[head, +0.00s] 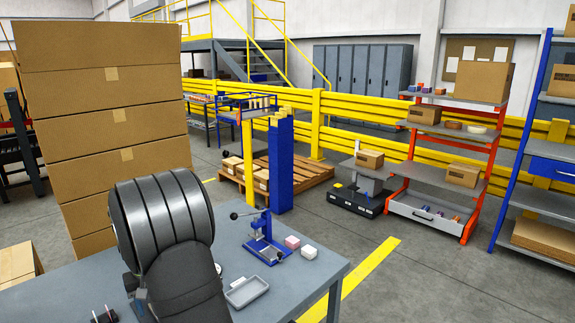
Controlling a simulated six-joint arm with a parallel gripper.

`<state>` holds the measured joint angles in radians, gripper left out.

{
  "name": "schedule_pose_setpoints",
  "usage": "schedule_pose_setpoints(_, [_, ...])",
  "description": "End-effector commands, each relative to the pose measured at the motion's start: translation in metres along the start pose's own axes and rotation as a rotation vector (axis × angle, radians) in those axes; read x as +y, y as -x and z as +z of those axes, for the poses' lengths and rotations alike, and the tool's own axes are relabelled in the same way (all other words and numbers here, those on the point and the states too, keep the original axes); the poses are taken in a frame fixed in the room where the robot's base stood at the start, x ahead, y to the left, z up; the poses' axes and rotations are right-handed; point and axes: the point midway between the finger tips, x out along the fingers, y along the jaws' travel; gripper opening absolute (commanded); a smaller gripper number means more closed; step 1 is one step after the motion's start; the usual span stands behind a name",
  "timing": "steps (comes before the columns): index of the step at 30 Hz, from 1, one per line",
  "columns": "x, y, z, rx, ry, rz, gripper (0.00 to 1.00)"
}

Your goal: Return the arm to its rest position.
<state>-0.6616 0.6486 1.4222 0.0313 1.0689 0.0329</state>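My arm (170,225) rises at the lower left of the head view, in front of the grey table (305,283). I see a large dark ribbed section and a black link below it. My gripper is not in view, so I cannot see its fingers or whether it holds anything. The arm hides part of the table behind it.
Tall stacked cartons (105,90) stand behind my arm. A red-framed shelf (440,178) stands right, beyond open floor.

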Motion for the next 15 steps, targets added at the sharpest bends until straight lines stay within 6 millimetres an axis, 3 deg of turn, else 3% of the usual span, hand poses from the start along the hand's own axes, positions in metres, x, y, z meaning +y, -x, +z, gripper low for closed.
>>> schedule_pose_setpoints(10, [0.0, 0.072, -0.001, 0.004, 0.0, 0.0, 0.52])
schedule_pose_setpoints(11, [0.0, 0.073, 0.0, 0.001, -0.001, 0.0, 0.52])
schedule_pose_setpoints(15, [0.0, 0.037, 0.001, -0.005, 0.0, 0.0, 0.52])
